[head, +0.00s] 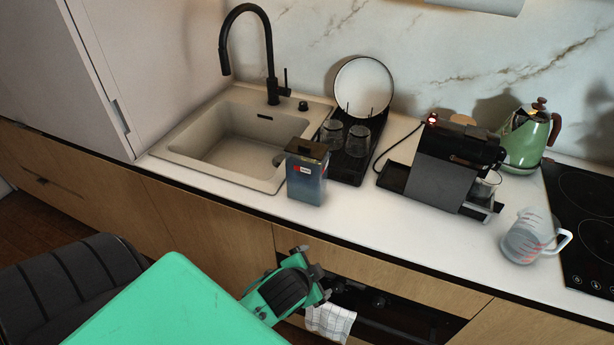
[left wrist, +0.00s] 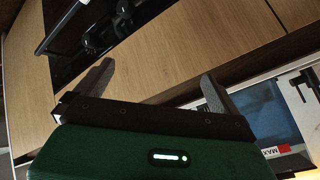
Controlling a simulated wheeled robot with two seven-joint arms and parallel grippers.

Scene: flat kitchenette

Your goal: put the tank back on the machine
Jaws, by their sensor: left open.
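The tank (head: 306,184) is a blue see-through box with a dark lid and a red label. It stands upright on the counter, at the sink's front right corner. The machine (head: 440,165) is a dark coffee maker further right, with a low black ledge (head: 393,177) on its left side and a red light on top. My left gripper (head: 318,273) is open and empty, in front of the counter and below the tank. In the left wrist view its two fingers (left wrist: 157,85) are spread, with the tank (left wrist: 272,110) beyond the right finger. My right gripper is not in view.
A black rack (head: 350,165) with glasses and a plate stands between tank and machine. A glass (head: 484,190) sits at the machine's front. A measuring jug (head: 527,238), green kettle (head: 528,138) and hob (head: 585,215) are right. The counter in front of the rack is clear.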

